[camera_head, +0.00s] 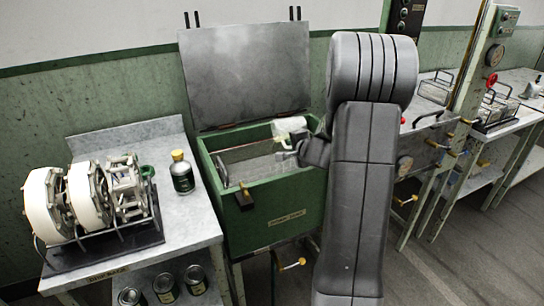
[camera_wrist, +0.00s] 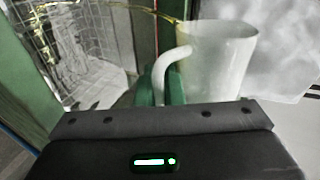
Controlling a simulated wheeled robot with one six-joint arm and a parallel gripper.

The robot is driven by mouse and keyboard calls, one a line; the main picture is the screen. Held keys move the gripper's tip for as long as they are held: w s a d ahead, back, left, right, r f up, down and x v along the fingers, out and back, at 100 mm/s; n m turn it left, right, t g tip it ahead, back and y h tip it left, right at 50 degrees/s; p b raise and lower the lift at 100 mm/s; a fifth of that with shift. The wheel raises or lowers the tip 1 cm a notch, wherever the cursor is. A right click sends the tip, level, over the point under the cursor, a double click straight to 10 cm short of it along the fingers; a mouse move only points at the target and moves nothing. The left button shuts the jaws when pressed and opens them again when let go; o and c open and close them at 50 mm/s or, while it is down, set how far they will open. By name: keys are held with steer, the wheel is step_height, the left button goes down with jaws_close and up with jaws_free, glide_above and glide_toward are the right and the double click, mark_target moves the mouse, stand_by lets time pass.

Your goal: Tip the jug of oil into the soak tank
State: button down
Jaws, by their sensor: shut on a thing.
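The white jug (camera_head: 289,127) is tipped over the right part of the open green soak tank (camera_head: 262,222). My gripper (camera_wrist: 163,92) is shut on the jug's handle, and the jug's pale body (camera_wrist: 222,62) fills the right of the wrist view. A thin yellow streak of oil (camera_wrist: 135,11) runs from the jug's rim towards the upper left, above the tank's inside. A wire basket (camera_wrist: 62,40) shows in the tank. My arm hides most of my gripper and the tank's right side in the head view.
The tank's grey lid (camera_head: 246,72) stands raised behind it. On the left bench are white reels (camera_head: 88,197) and a dark bottle with a yellow cap (camera_head: 181,173). Cans (camera_head: 164,288) stand on the shelf below. Another bench (camera_head: 520,92) stands at right.

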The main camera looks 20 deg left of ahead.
steer(key=shift+n+b, duration=0.3)
steer(key=shift+b, duration=0.3)
